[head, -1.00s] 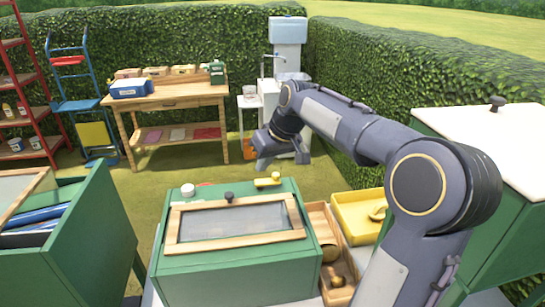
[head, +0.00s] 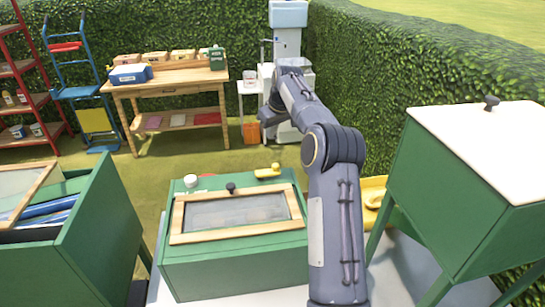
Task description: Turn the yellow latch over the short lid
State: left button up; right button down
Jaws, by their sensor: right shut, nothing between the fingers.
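The yellow latch (head: 268,171) sits on the green box top, behind the back right part of the lid. The short lid (head: 237,236) has a pale wooden frame, a grey glass pane and a dark knob (head: 231,188). It lies flat on the green box (head: 235,268). My right gripper (head: 266,128) is shut and empty. It hangs in the air above and behind the latch in the picture, apart from it. Its fingertips are small and dark, partly against the grey stand. My left gripper is not in view.
A white round cap (head: 191,181) is on the box's back left. An open green box (head: 75,235) stands left. A white-topped green cabinet (head: 478,140) stands right. A yellow tray (head: 374,184) is partly behind my right arm. A wooden workbench (head: 175,85) is at the back.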

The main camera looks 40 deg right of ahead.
jog(key=p, duration=0.3)
send_over(268, 171)
jog(key=w+d, duration=0.2)
jog(key=w, duration=0.2)
notch_tip(268, 171, down, 9)
jog(key=shift+s+d+f, duration=0.15)
jog(key=shift+s, duration=0.45)
jog(key=shift+s+d+f, duration=0.1)
jog(key=shift+s, duration=0.8)
jog(key=shift+s+f, duration=0.25)
